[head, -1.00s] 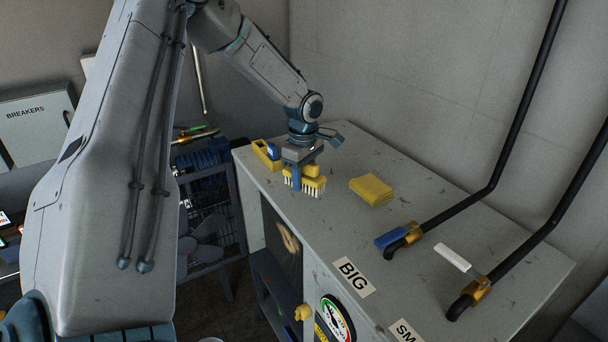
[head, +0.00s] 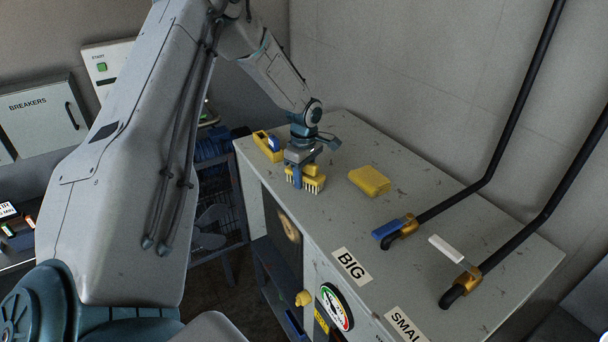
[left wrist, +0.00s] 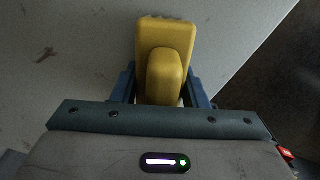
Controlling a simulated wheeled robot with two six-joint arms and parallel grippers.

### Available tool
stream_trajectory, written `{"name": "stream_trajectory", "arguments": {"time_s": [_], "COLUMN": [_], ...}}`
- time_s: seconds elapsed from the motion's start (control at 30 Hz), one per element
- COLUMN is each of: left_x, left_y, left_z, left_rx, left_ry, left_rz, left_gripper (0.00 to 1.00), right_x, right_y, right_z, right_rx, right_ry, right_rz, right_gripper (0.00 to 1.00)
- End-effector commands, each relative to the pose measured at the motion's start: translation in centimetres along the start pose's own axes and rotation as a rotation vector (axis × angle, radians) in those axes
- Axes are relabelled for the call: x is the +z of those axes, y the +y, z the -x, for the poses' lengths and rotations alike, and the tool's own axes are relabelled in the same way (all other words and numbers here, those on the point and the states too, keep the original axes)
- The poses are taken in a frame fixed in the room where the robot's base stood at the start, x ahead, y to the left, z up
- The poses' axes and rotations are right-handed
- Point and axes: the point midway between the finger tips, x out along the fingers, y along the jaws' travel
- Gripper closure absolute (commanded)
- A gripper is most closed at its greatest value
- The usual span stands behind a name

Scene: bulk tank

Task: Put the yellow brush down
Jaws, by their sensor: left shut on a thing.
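The yellow brush (head: 313,184) has pale bristles pointing down. It is at the top of the grey tank cabinet (head: 345,222), near its left edge. My left gripper (head: 298,176) points down from above and is shut on the brush. In the left wrist view the yellow brush (left wrist: 165,45) lies between the two blue fingers (left wrist: 162,84), its raised handle in the middle. The bristles look close to the cabinet top; I cannot tell whether they touch it. My right gripper is not in view.
A yellow folded cloth or sponge (head: 369,181) lies to the right of the brush. Two black pipes with a blue valve handle (head: 389,228) and a white one (head: 446,248) stand further right.

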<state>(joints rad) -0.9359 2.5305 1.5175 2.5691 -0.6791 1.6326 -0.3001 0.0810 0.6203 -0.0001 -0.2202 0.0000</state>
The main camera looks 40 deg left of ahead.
Motion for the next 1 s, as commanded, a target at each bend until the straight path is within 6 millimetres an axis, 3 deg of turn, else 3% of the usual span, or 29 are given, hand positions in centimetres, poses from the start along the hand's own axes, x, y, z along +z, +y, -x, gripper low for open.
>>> {"name": "stream_trajectory", "arguments": {"time_s": [0.07, 0.1, 0.2, 0.63, 0.67, 1.0], "left_x": [0.0, 0.0, 0.0, 0.0, 0.0, 0.0], "left_y": [0.0, 0.0, 0.0, 0.0, 0.1, 0.1], "left_z": [-0.3, -0.3, -0.2, 0.5, 0.5, 6.6], "left_rx": [0.0, 0.0, -0.001, -0.001, 0.002, 0.005], "left_ry": [0.0, 0.0, 0.0, 0.0, -0.001, -0.001], "left_rz": [0.0, 0.0, 0.0, 0.0, 0.0, 0.0], "left_gripper": [0.85, 0.58, 0.39, 0.39, 0.39, 0.39], "right_x": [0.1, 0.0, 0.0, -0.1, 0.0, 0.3], "right_y": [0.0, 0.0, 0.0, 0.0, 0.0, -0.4], "right_z": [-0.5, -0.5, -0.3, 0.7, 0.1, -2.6], "right_rx": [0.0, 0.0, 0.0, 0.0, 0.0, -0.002], "right_ry": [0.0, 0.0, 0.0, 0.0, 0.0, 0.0], "right_rz": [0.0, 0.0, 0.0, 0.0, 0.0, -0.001], "right_gripper": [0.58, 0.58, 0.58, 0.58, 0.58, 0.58]}}
